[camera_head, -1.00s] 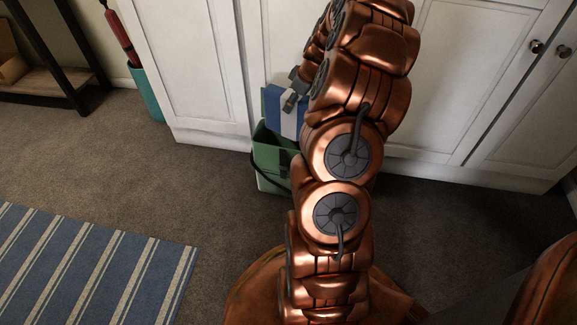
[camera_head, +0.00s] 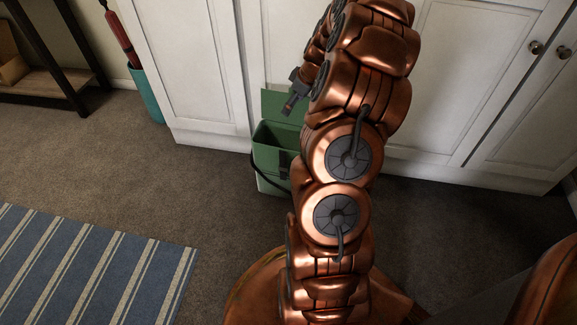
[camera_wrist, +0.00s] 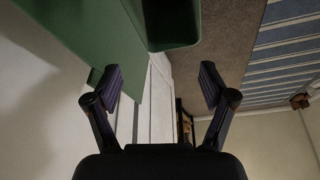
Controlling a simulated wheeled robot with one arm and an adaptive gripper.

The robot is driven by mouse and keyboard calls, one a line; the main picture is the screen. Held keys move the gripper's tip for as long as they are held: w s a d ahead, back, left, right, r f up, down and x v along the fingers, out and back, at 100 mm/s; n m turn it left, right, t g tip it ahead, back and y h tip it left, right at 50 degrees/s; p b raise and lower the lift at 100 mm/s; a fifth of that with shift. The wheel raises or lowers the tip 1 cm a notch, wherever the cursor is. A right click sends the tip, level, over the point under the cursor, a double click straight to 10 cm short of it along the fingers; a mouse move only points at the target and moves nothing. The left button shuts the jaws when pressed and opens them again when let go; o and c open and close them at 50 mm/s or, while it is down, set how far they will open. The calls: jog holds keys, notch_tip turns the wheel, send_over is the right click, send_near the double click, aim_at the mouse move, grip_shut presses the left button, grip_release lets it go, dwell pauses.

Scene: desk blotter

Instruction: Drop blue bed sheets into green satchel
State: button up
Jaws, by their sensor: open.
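The green satchel (camera_head: 271,183) stands open on the carpet against the white cabinets, partly behind my arm. Its lid is raised, and a dark strap shows at its front. The satchel (camera_wrist: 174,46) also fills the top of the wrist view, where its inside looks dark. My gripper (camera_head: 291,106) is just above the satchel, in front of the raised lid. In the wrist view my gripper (camera_wrist: 160,88) has its fingers wide apart with nothing between them. The blue bed sheets are not visible in either current view.
White cabinets (camera_head: 195,75) stand behind the satchel. A blue striped rug (camera_head: 85,265) lies at lower left. A teal bin (camera_head: 148,93) holding a red object stands at upper left beside a dark shelf (camera_head: 55,82). The carpet between rug and satchel is clear.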

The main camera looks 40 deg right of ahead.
jog(key=v, duration=1.1)
jog(key=shift+s+r, duration=0.2)
jog(key=shift+r, duration=0.15)
jog(key=s+a+r+g+y+p, duration=0.1)
jog(key=s+a+r+p, duration=0.1)
jog(key=a+r+p, duration=0.85)
jog(key=s+a+r+g+p, duration=0.2)
jog(key=a+r+p, duration=0.6)
jog(key=a+r, duration=0.6)
jog(key=s+a+r+m+g+h+p, duration=0.1)
jog(key=s+a+r+p, duration=0.6)
jog(key=s+p, duration=0.3)
jog(key=s+a+r+m+g+h+p, duration=0.1)
jog(key=s+a+r+m+g+p, duration=0.1)
jog(key=s+a+r+p, duration=0.5)
jog(key=s+r+p, duration=0.2)
jog(key=s+p, duration=0.1)
jog(key=s, duration=0.1)
jog(key=shift+s, duration=0.4)
jog(key=shift+c, duration=0.2)
